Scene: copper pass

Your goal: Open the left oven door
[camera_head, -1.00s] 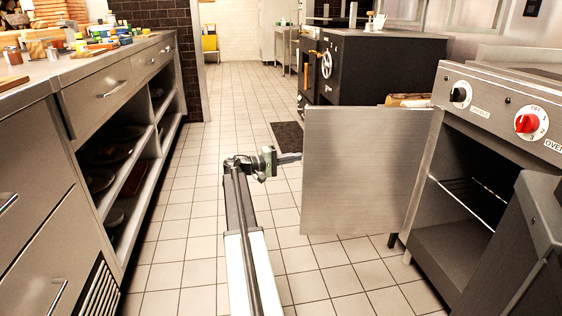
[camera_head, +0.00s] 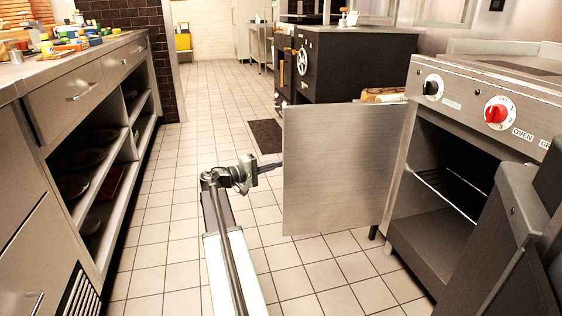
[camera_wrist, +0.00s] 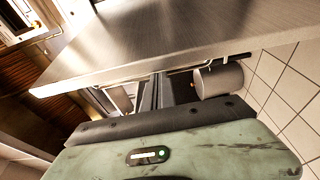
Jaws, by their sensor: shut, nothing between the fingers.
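The left oven door (camera_head: 340,165) is a plain steel panel. It stands swung out from the oven front in the head view, its free edge pointing left over the floor. The oven cavity (camera_head: 425,225) behind it is uncovered, with a wire rack (camera_head: 446,190) inside. My gripper (camera_head: 272,167) is at the door's free left edge, its tip ending at or just behind that edge. In the wrist view, my shut, empty fingers (camera_wrist: 166,92) lie under a broad steel surface. I cannot tell whether they touch the door.
The oven's control panel (camera_head: 480,108) has a black and a red knob. A dark panel (camera_head: 515,235) stands at the lower right. A counter with open shelves (camera_head: 90,170) runs along the left. The tiled aisle (camera_head: 205,115) between is clear, apart from a dark mat (camera_head: 265,135).

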